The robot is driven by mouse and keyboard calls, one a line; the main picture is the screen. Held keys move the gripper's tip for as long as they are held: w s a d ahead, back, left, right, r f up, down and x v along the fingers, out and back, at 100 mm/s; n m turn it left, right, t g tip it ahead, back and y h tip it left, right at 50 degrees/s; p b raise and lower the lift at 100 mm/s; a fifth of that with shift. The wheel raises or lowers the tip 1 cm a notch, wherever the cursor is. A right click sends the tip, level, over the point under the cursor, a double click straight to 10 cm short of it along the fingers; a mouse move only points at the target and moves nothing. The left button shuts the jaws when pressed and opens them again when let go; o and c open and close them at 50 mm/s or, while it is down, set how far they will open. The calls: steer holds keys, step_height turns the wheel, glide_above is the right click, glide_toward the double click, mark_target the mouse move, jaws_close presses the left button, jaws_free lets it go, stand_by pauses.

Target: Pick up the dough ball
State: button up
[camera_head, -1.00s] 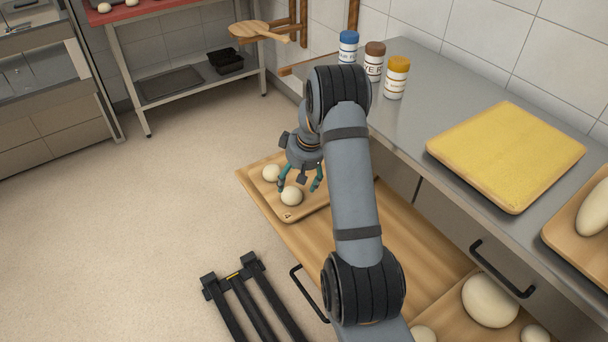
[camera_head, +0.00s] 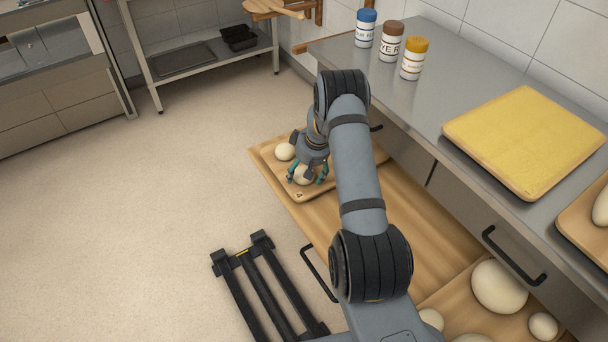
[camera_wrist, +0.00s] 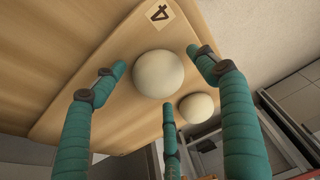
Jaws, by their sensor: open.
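A pale dough ball (camera_head: 303,176) lies near the front end of a wooden board. In the wrist view this dough ball (camera_wrist: 158,74) sits between the teal fingers, with visible gaps to them. A second dough ball (camera_head: 285,151) lies farther back on the board; in the wrist view it (camera_wrist: 196,107) is smaller and beyond the first. My gripper (camera_head: 307,174) is open and lowered around the nearer ball. Its fingers (camera_wrist: 162,88) are spread and hold nothing. The head view partly hides the nearer ball behind the fingers.
The board (camera_head: 310,189) carries a label marked 4 (camera_wrist: 160,15) and rests on an open wooden drawer (camera_head: 415,235). Larger dough balls (camera_head: 498,287) lie in a compartment nearer me. The steel counter (camera_head: 440,75) with jars and a yellow board (camera_head: 525,140) stands at the right.

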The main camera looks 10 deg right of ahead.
steer(key=c, duration=0.4)
steer(key=c, duration=0.7)
